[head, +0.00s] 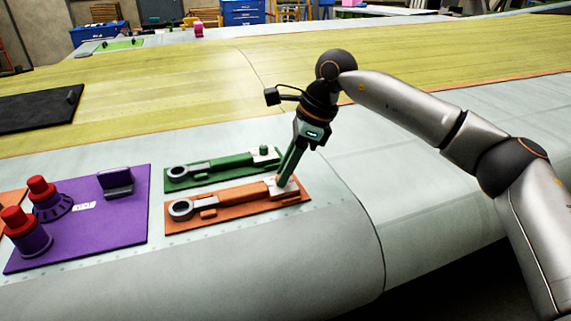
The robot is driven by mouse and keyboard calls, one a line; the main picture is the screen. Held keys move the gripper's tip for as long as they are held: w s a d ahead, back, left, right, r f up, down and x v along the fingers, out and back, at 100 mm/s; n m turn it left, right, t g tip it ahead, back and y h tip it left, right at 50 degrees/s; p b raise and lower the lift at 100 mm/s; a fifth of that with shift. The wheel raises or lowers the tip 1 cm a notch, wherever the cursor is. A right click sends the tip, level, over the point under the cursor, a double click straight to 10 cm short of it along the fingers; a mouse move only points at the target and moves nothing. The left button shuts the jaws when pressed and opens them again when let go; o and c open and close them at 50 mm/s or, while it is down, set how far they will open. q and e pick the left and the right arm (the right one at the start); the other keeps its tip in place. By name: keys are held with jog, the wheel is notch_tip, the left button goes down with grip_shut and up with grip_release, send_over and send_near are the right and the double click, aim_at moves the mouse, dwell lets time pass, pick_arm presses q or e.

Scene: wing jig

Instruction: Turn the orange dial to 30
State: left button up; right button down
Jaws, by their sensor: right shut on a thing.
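An orange board (238,212) lies on the grey wing surface, carrying an orange wrench-shaped tool (236,197) with a grey ring at its left end. My right gripper (286,182) reaches down, tilted, to the pale block at the right end of this tool. Its fingers are shut on a small part there, which I take to be the orange dial; the fingers hide it, and no scale or number can be read. My left gripper is not in view.
A green board (176,184) with a similar tool and an upright green knob (264,150) lies just behind. A purple board (112,222) with red-topped posts (41,187) is at left. A black panel (35,109) lies farther back. The wing to the right is clear.

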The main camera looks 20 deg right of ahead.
jog(key=shift+n, duration=0.4)
jog(key=c, duration=1)
grip_release()
jog(key=v, duration=1.2)
jog(key=shift+w+r, duration=0.15)
jog(key=shift+r, duration=0.15)
jog(key=shift+f, duration=0.1)
